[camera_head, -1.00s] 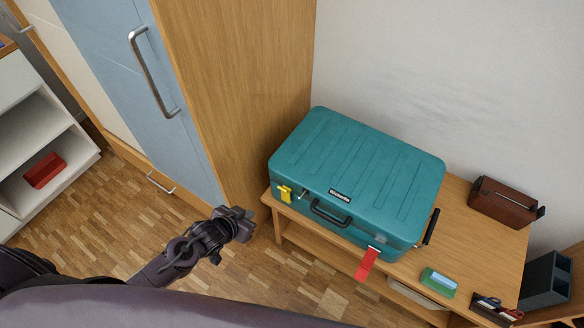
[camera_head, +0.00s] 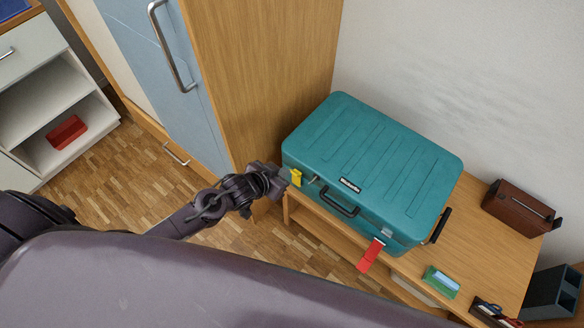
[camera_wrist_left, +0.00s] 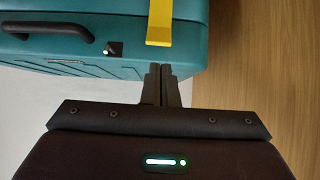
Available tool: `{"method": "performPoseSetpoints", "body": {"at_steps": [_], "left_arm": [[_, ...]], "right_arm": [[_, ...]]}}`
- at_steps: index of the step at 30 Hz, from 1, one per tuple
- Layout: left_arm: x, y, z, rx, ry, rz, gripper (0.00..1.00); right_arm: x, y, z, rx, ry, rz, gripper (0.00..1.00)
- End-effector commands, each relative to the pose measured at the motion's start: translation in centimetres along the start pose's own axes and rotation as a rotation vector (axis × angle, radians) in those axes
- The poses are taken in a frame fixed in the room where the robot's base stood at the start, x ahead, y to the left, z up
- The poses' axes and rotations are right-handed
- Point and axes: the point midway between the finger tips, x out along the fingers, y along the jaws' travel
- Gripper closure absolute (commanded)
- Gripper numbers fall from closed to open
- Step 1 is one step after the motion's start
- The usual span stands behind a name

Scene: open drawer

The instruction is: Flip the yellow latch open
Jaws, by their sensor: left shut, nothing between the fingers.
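The yellow latch (camera_head: 296,177) is on the front left of the teal suitcase (camera_head: 372,160). It also shows in the left wrist view (camera_wrist_left: 159,22) as a yellow strip with a bent lower lip, lying against the case side. My left gripper (camera_head: 280,178) is shut and empty, its tips close beside the latch. In the left wrist view its closed fingers (camera_wrist_left: 161,72) point at the area just below the latch lip, and I cannot tell whether they touch it. My right gripper is not in view.
The suitcase stands on a wooden bench (camera_head: 470,215) with a red tag (camera_head: 371,256) hanging from its front. A black handle (camera_head: 340,203) is at the case's front middle. A wooden cabinet (camera_head: 265,80) stands close on the left. A brown box (camera_head: 520,207) and a green box (camera_head: 441,282) are on the right.

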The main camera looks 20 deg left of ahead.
Motion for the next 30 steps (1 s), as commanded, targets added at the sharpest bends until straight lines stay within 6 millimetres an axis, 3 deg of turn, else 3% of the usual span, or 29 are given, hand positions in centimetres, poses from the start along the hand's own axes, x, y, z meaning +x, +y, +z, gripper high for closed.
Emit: {"method": "performPoseSetpoints", "body": {"at_steps": [3, 10, 30], "left_arm": [[2.4, 0.0, -0.1, 0.0, 0.001, -0.001, 1.0], [5.2, 0.0, 0.0, 0.0, 0.0, 0.0, 1.0], [6.2, -0.2, 0.1, 0.0, 0.025, -0.001, 1.0]], "right_arm": [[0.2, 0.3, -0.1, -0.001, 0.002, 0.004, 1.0], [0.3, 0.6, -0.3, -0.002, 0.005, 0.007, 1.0], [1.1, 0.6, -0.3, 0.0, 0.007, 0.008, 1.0]]}}
